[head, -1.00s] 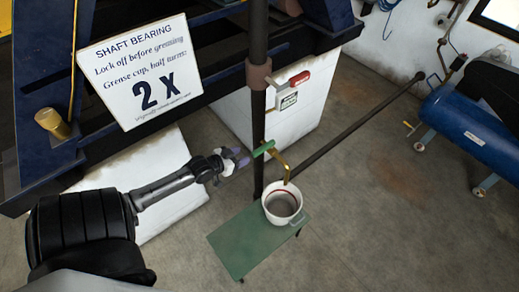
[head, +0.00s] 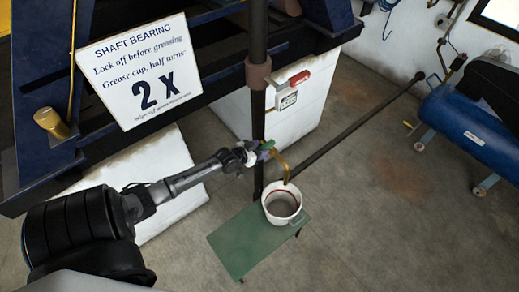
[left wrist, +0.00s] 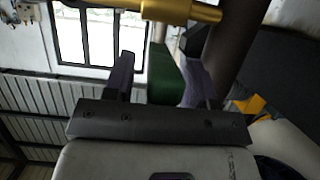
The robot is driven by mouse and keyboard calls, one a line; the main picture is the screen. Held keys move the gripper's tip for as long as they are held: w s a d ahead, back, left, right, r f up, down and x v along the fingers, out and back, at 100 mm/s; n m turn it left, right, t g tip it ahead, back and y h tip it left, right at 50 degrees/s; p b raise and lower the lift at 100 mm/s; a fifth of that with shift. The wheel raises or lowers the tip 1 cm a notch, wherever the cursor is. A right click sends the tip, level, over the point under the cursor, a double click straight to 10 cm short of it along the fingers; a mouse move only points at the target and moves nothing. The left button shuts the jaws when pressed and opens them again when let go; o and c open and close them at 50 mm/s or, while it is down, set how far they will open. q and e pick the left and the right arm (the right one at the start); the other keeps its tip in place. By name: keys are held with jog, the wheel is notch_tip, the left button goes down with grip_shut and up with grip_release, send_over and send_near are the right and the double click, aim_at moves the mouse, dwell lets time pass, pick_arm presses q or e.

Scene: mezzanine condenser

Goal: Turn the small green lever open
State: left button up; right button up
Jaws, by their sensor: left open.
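The small green lever (head: 265,146) sits on a brass spout (head: 283,164) that comes off the dark vertical pipe. My left gripper (head: 258,149) is at the lever and partly hides it in the head view. In the left wrist view the green lever (left wrist: 166,76) lies between the two purple-grey fingers of my left gripper (left wrist: 160,80). The fingers are open; I cannot tell whether either one touches the lever. The brass spout (left wrist: 180,10) shows above it. My right gripper is not in view.
A white pot (head: 282,203) with a red line inside stands on a green stand (head: 240,245) under the spout. A red-handled lever (head: 299,78) is on the pipework behind. A dark vertical pipe (head: 258,110) stands close by; a blue tank (head: 465,130) is at right.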

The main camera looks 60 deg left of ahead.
pick_arm(q)
jog(key=shift+c, duration=0.3)
grip_shut()
dwell(0.3)
